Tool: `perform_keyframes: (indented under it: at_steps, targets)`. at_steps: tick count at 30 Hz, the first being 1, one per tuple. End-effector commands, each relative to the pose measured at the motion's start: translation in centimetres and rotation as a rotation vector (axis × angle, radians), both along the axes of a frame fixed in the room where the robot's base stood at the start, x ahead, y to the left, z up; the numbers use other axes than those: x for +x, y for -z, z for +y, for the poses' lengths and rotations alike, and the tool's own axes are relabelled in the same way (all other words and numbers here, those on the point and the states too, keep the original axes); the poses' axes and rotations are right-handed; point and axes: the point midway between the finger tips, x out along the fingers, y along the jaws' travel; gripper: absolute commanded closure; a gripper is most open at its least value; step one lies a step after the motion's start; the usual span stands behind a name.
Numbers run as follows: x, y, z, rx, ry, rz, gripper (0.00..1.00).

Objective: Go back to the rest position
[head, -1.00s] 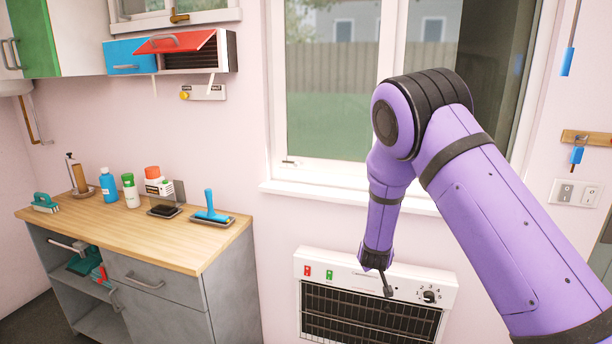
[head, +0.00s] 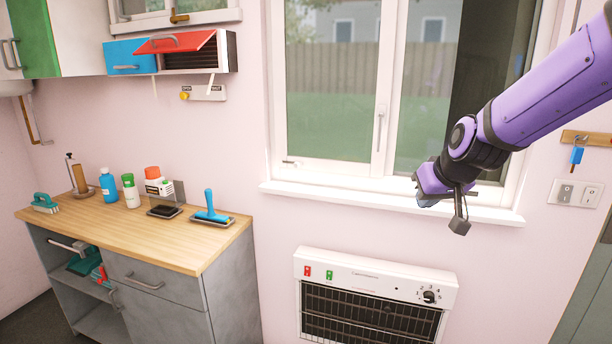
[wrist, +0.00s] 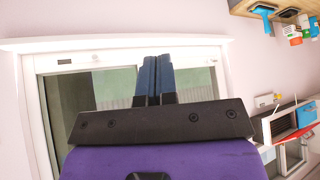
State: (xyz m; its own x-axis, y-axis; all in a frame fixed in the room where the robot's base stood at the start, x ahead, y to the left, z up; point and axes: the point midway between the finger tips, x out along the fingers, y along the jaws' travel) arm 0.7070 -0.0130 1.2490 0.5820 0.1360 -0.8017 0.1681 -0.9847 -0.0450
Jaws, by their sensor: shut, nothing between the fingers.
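My gripper (head: 426,202) is in front of the window sill, above and to the right of the wall heater, at the end of my purple arm, which comes in from the upper right. In the wrist view my gripper (wrist: 154,60) shows its two dark blue fingers side by side, closed together with nothing between them.
A wooden counter (head: 180,255) with bottles and tools stands at the left. The wall heater (head: 450,278) is below the window sill (head: 330,195). Space between counter and arm is free.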

Motion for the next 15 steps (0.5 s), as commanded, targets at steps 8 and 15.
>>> perform_keyframes:
  at_steps: [8, 15]
  targets:
    - [-8.8, -4.7, -1.9, 0.026, 0.017, 0.051, 1.0]
    - [-16.7, -6.7, -3.5, 0.01, 0.055, 0.101, 1.0]
